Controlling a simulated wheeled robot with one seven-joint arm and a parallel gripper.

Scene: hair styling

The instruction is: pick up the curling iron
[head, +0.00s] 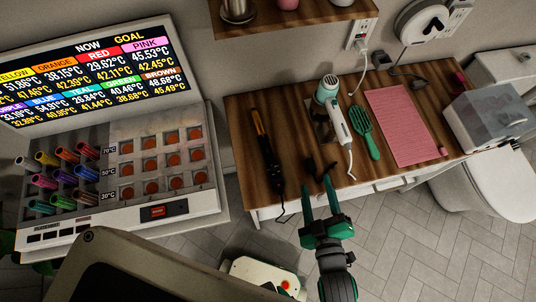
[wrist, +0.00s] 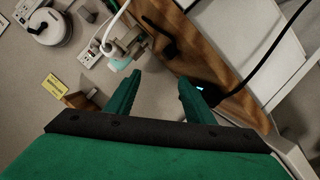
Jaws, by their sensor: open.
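The curling iron, a long black wand with an orange-gold upper part (head: 265,150), lies lengthwise on the left part of the wooden table in the head view. Its dark cord trails near the front edge. My green gripper (head: 317,184) is open and empty over the table's front edge, to the right of the curling iron's lower end and apart from it. In the wrist view, my gripper's fingers (wrist: 160,78) are spread with nothing between them. A dark piece with a small bluish light shows beside the right finger there; I cannot tell what it is.
On the wooden table (head: 240,120) are a teal and white hair dryer (head: 327,88), a green brush (head: 362,125), a pink mat (head: 402,125) and a clear box (head: 487,115). A display case (head: 130,200) stands left. A shelf (head: 290,20) hangs above.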

